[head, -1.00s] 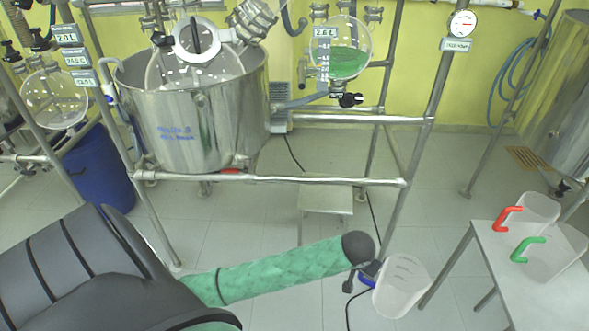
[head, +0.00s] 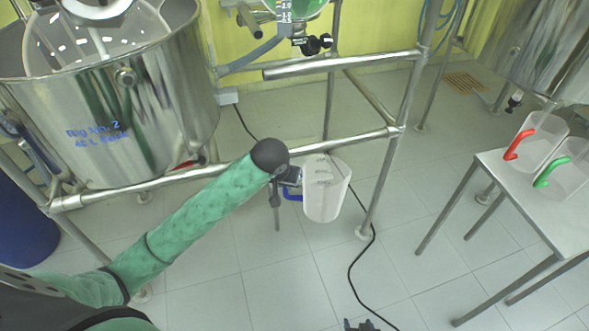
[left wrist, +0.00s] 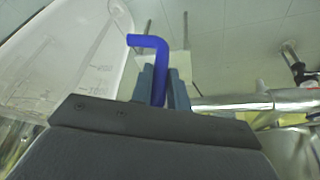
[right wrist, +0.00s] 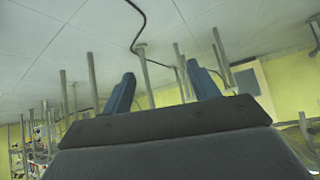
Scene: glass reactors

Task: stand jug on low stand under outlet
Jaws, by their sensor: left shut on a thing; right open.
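The clear jug with a blue handle (head: 326,195) hangs upright from my left gripper (head: 290,179) in the head view. In the left wrist view the fingers (left wrist: 163,88) are shut on the blue handle (left wrist: 150,42), with the jug body (left wrist: 75,55) to the left. The low stand is mostly hidden behind the jug and arm; a leg (head: 277,217) shows, and its pale top (left wrist: 183,64) shows behind the handle in the left wrist view. The outlet valve (head: 311,44) is under the green-filled vessel (head: 290,8), above the jug. My right gripper (right wrist: 162,92) is open and empty.
A steel frame rail (head: 350,139) runs just behind and above the jug. A large steel pot (head: 110,110) stands left. A table (head: 500,170) at right holds a red-handled jug (head: 545,140) and a green-handled jug (head: 570,178). A black cable (head: 352,270) crosses the floor.

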